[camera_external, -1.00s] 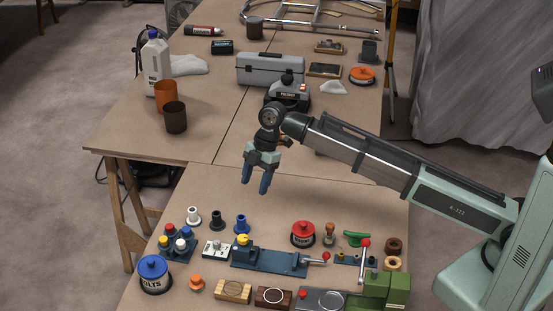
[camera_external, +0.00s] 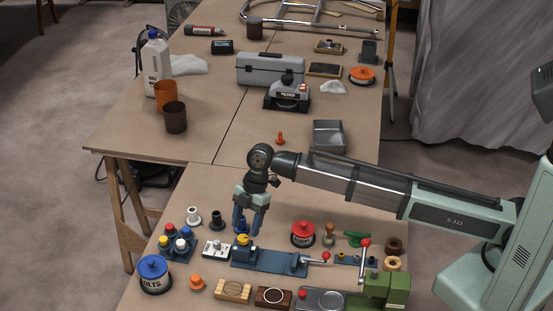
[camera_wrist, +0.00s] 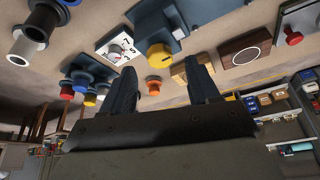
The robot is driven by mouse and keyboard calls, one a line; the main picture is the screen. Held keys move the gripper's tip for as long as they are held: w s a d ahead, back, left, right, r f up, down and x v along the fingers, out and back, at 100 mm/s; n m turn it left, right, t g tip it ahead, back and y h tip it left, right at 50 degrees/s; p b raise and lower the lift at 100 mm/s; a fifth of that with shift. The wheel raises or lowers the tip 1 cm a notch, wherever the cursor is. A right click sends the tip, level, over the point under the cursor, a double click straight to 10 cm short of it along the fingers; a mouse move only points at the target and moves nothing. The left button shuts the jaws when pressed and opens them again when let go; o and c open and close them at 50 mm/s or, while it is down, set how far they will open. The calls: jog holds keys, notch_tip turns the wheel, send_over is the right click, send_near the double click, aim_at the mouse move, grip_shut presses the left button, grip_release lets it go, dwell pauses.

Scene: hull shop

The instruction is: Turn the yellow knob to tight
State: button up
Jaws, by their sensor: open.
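The yellow knob (camera_external: 243,240) sits at the left end of a long blue fixture (camera_external: 275,262) on the near bench. It also shows in the wrist view (camera_wrist: 159,55), beyond and between my fingertips, with a dark mark on its face. My gripper (camera_external: 247,230) is open and empty, pointing down just above and behind the knob. In the wrist view its two dark fingers (camera_wrist: 161,65) are spread apart. I see no clear contact with the knob. Any lettering for tight is too small to read.
Bare bench lies behind my gripper.

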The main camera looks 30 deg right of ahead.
aim_at(244, 237)
jog(key=shift+x, duration=1.65)
jog(key=shift+s, duration=0.1)
jog(key=c, duration=1)
